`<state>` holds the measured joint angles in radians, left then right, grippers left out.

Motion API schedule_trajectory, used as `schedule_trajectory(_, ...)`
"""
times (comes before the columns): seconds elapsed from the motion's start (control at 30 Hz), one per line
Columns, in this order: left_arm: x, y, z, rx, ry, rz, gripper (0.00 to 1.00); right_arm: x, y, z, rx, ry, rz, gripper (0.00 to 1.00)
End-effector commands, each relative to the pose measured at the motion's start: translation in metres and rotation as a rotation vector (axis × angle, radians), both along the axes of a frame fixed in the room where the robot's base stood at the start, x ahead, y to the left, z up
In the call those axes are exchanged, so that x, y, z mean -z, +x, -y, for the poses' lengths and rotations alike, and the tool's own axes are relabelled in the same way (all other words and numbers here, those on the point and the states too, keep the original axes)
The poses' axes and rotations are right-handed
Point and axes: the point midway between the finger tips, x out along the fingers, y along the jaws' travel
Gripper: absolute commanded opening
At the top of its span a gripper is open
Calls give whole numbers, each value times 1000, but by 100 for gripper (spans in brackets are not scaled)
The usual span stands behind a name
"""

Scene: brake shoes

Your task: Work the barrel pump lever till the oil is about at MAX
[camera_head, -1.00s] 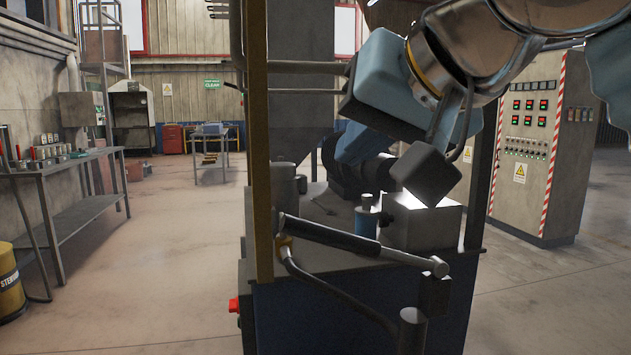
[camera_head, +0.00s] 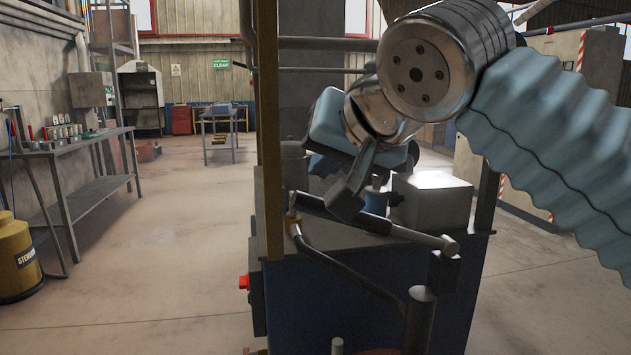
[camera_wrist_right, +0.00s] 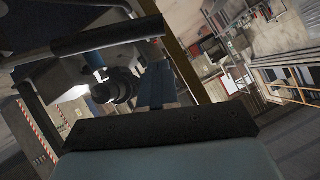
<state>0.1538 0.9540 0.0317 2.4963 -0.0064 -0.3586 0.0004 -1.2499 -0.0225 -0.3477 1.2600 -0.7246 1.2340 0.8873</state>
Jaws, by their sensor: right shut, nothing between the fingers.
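The pump lever (camera_head: 405,234) has a dark grip and a grey rod. It slopes down to the right to a pivot on a grey upright post (camera_head: 420,315) in front of the machine. My right gripper (camera_head: 345,200) is shut and empty. It overlaps the lever's grip in the head view; I cannot tell whether they touch. In the right wrist view, a dark bar that looks like the grip (camera_wrist_right: 105,38) crosses beyond the gripper's dark block (camera_wrist_right: 160,127). No oil level or MAX mark can be made out. My left gripper is out of view.
The blue-sided machine (camera_head: 340,300) stands behind the lever, with a yellow upright (camera_head: 269,130) at its left and a grey box (camera_head: 432,200) on top. A bent dark pipe (camera_head: 340,268) runs below the lever. A yellow drum (camera_head: 15,255) and workbench (camera_head: 85,150) stand left. Floor between is clear.

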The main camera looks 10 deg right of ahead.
Motion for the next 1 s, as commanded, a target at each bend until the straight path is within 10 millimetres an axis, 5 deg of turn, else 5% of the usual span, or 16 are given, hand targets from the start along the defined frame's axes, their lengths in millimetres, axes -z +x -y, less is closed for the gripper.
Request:
schedule_trajectory(0.2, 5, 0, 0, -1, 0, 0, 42, 24, 3, -10, -4, -1, 1, 0)
schedule_trajectory(0.77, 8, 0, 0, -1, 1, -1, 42, 32, 4, -13, -3, -9, 0, 0)
schedule_trajectory(1.0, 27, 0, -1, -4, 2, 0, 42, 57, 4, -23, -2, -97, 2, 0)
